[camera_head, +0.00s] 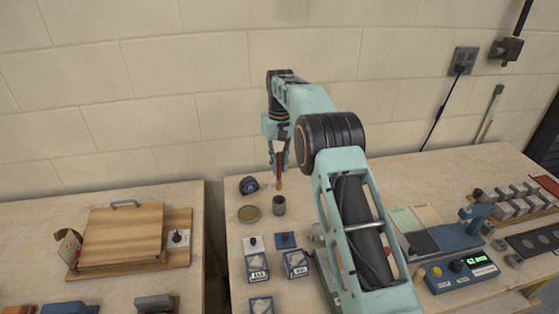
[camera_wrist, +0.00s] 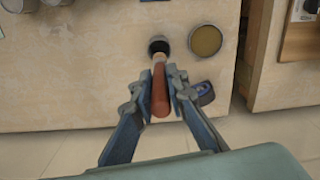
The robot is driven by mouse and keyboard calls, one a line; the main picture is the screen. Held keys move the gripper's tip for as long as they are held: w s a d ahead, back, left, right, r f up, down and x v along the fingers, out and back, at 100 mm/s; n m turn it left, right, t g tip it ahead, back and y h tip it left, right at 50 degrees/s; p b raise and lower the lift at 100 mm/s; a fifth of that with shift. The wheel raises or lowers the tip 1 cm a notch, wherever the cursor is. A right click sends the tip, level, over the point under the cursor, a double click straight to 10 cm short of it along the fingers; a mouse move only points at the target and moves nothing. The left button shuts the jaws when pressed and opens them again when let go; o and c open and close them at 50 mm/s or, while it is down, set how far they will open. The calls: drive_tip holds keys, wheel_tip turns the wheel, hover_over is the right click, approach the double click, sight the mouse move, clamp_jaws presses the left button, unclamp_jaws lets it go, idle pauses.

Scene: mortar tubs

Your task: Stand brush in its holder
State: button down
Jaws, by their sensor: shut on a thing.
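The brush has a red-brown handle (camera_wrist: 160,92) and a paler lower end (camera_head: 279,185). My gripper (camera_head: 279,160) is shut on the handle, which hangs roughly upright with its lower end down. My gripper also shows in the wrist view (camera_wrist: 161,74), its fingers on both sides of the handle. The holder looks to be the small dark grey open cup (camera_head: 279,206), standing on the table just below the brush in the head view. The cup's mouth shows in the wrist view (camera_wrist: 159,45), beyond the brush's lower end. A small gap shows between brush tip and cup rim.
A round tin (camera_head: 249,213) stands just left of the cup, with a blue tape measure (camera_head: 248,185) behind it. Blue boxes (camera_head: 257,268) and small plates lie nearer. A wooden board (camera_head: 122,236) is on the left table, across a gap. The wall (camera_head: 215,125) rises behind.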

sight(280, 153)
drive_tip(key=shift+f+b, duration=1.95)
drive_tip(key=shift+f, duration=2.5)
drive_tip(key=c, duration=1.8)
unclamp_jaws()
drive_tip(key=shift+r, duration=0.1)
wheel_tip(280, 153, up, 12)
drive_tip(key=shift+d+f, duration=0.1)
